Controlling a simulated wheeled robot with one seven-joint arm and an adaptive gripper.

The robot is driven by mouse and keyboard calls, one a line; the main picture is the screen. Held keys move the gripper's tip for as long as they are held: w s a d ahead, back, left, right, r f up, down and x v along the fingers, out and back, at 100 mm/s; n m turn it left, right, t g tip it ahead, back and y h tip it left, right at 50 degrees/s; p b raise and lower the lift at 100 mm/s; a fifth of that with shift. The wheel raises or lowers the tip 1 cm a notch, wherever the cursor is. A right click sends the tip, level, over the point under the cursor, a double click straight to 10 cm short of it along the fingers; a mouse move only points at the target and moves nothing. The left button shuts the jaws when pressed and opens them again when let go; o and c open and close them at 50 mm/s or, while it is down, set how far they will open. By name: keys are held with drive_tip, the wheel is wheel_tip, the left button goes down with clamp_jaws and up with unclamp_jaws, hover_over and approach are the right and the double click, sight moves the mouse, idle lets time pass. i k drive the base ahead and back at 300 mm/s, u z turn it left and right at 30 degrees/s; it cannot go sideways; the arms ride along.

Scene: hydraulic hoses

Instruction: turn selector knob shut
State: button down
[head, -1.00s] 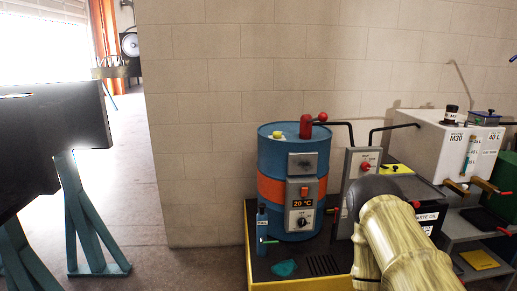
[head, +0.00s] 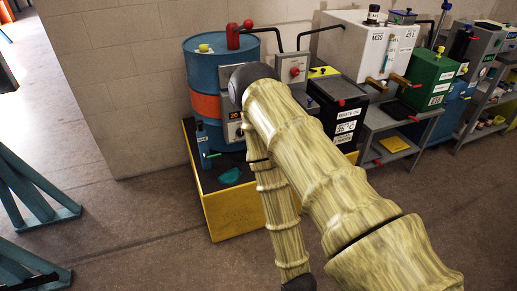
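The blue drum (head: 207,72) with an orange band stands on the yellow-edged tray (head: 240,208). On its front, a grey control panel (head: 229,131) shows the left part of an orange temperature display. A dark dial knob (head: 240,132), seemingly the selector, is mostly hidden behind my arm, so its setting cannot be read. A grey box (head: 293,60) with a red knob (head: 294,71) stands right of the drum. My bamboo-patterned arm crosses in front of the drum and folds downward. My gripper is not seen; the visible lower link ends in a dark part at the bottom edge.
A black waste-oil container (head: 337,103) stands right of the drum, with a white tank (head: 370,48) and green box (head: 432,80) beyond. A teal rag (head: 229,176) lies on the tray. Blue trestle legs (head: 35,190) stand at left. Floor before the tray is clear.

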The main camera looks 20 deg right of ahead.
sight(295, 72)
drive_tip(key=u, duration=0.05)
drive_tip(key=i, duration=0.7)
drive_tip(key=z, duration=1.15)
